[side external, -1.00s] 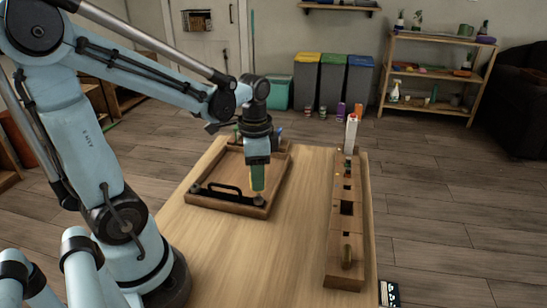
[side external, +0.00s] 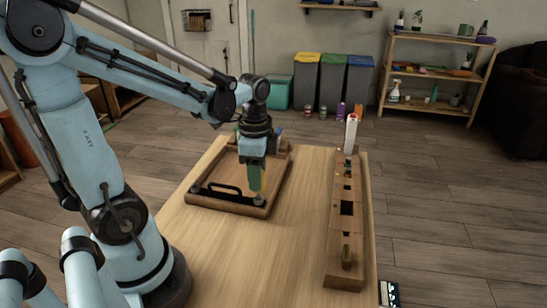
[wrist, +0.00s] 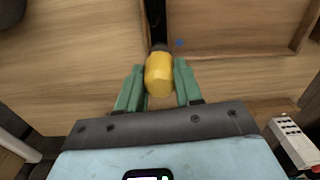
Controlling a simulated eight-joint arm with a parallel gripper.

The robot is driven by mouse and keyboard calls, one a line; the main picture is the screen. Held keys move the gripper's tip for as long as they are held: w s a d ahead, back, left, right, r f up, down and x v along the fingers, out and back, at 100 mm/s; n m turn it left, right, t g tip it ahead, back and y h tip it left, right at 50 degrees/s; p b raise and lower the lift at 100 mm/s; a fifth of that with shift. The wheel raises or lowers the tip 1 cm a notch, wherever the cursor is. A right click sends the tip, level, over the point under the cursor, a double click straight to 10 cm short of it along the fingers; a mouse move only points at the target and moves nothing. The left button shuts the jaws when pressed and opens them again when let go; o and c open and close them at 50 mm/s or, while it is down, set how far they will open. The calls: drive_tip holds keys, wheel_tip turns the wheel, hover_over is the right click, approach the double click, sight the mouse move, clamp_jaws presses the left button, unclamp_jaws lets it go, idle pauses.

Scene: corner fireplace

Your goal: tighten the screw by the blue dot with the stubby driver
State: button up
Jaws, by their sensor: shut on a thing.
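My gripper (side external: 254,188) points down over the front right corner of a wooden tray-like panel (side external: 226,209). It is shut on the stubby driver, whose yellow handle (wrist: 159,75) shows between the green fingers (wrist: 157,86) in the wrist view. The driver stands about upright, its lower end at one end of a black handle bar (side external: 222,187). The blue dot (wrist: 180,43) is on the wood just beside that end. The screw there is hidden under the driver, so I cannot tell whether the tip sits in it. A round metal-looking fitting (side external: 259,200) shows below the fingers.
A long wooden rack (side external: 337,238) with slots stands along the table's right side, with a white-topped item (side external: 351,133) at its far end and a tool (side external: 347,256) at its near end. The table (side external: 285,250) between panel and rack is clear.

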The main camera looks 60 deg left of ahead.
drive_tip(key=shift+m, duration=1.6)
drive_tip(key=shift+m, duration=1.6)
drive_tip(key=shift+m, duration=1.6)
